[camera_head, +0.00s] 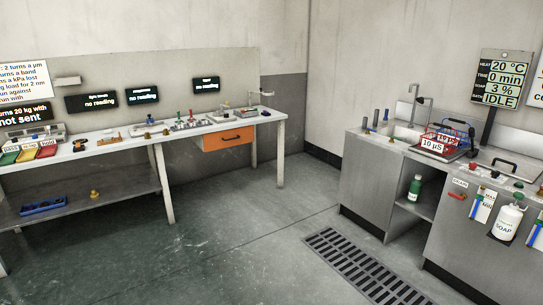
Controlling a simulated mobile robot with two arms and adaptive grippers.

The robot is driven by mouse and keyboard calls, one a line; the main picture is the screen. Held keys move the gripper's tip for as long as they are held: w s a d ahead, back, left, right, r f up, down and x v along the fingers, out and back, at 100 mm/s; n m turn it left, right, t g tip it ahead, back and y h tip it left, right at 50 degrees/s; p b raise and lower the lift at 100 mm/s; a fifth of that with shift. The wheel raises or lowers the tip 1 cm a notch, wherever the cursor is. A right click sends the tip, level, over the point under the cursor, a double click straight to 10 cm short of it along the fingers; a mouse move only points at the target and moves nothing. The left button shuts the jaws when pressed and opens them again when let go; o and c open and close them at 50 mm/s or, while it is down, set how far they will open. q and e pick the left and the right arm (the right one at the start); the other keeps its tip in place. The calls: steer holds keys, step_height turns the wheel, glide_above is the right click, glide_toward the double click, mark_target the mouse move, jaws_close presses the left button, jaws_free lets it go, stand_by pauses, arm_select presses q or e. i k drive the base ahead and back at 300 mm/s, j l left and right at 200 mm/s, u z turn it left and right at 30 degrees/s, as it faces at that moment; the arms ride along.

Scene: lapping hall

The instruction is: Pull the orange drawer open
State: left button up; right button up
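The orange drawer (228,138) is set under the right part of the long workbench top (110,139) on the left side of the room. Its orange front shows a dark bar handle (232,138) across the middle. The front looks about flush with the bench edge, so the drawer appears shut. Neither of my grippers is in view, and nothing touches the drawer or its handle.
Open grey floor (240,215) lies before the bench. A bench leg (281,153) stands right of the drawer.

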mark_target(216, 140)
steer(key=i, duration=2.15)
